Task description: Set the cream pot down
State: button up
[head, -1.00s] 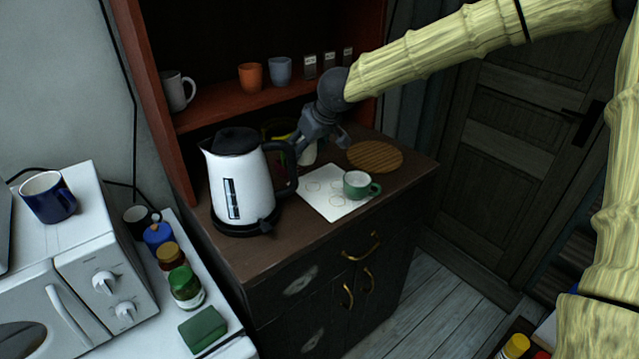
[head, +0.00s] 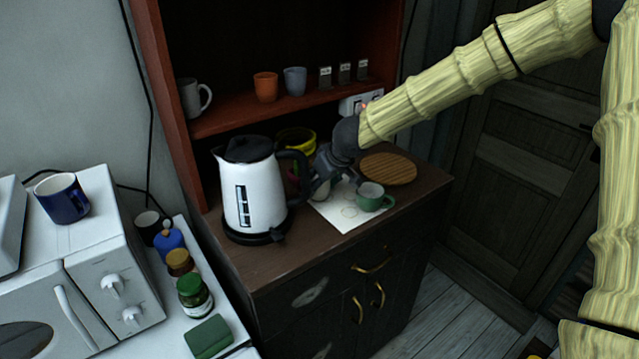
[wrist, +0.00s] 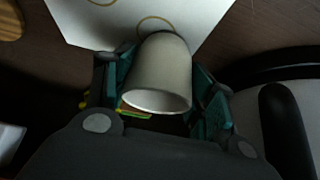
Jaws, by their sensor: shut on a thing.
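My gripper (wrist: 155,82) is shut on the cream pot (wrist: 163,65), with one finger on each side of it in the wrist view. The pot's open rim faces the wrist camera. In the head view my gripper (head: 324,182) is low over the cabinet top, right of the kettle, and mostly hides the pot. A white sheet (head: 345,222) with drawn circles lies there, and it also shows in the wrist view (wrist: 80,18). The pot overlaps the sheet's edge in the wrist view; I cannot tell whether it touches the surface.
The white kettle (head: 253,195) stands close to the left of my gripper. A yellow pot (head: 296,138) is behind, and a round wooden board (head: 389,168) lies to the right. Cups stand on the red shelf (head: 235,122). The cabinet top's front strip (head: 290,258) is clear.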

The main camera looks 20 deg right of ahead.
jog(key=o, duration=0.9)
jog(key=shift+f, duration=0.2)
jog(key=shift+r, duration=0.1)
jog(key=shift+r, duration=0.25)
jog(key=p+v, duration=0.1)
jog(key=v, duration=1)
jog(key=shift+s+d+r, duration=0.1)
jog(key=shift+s+r, duration=0.15)
jog(key=shift+s, duration=0.05)
